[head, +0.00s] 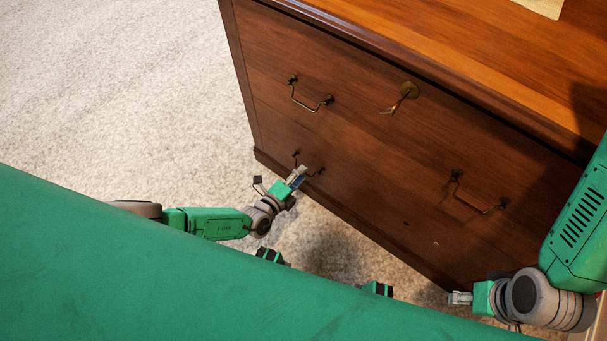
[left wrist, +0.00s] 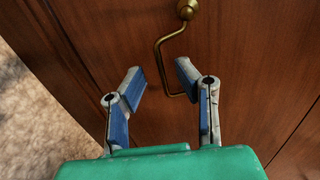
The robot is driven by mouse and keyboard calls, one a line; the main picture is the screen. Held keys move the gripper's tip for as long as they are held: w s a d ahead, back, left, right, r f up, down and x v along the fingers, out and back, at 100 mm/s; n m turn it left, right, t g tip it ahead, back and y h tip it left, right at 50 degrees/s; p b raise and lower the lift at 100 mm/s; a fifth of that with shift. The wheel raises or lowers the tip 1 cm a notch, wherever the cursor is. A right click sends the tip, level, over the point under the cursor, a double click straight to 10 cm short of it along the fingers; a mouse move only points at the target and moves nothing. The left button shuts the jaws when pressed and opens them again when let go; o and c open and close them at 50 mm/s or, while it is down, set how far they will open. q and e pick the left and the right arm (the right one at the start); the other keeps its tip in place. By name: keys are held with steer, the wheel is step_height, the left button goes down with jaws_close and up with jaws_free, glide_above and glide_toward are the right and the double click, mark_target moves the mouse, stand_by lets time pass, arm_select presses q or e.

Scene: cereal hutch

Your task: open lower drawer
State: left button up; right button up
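The lower drawer front (head: 372,205) is dark wood and looks flush with the cabinet. Its left brass handle (head: 318,172) is partly hidden by my left gripper (head: 297,174). In the left wrist view my left gripper (left wrist: 160,72) is open, its two blue-padded fingers spread. The bent bar of the brass handle (left wrist: 158,55) shows between the fingertips, its lower end passing behind the right finger. I cannot tell if they touch. My right gripper (head: 460,298) is low at the cabinet's right end; its finger opening is too small to judge.
The upper drawer has two brass handles (head: 310,103) (head: 480,197) and a brass lock plate with a hanging key (head: 403,94) between them. The wooden cabinet top (head: 450,40) overhangs above. Pale carpet (head: 120,90) lies clear to the left.

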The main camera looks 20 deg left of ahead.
arm_select(q)
steer(key=shift+x, duration=0.85)
jaws_close()
steer(key=shift+s+a, duration=0.1)
steer(key=shift+s, duration=0.05)
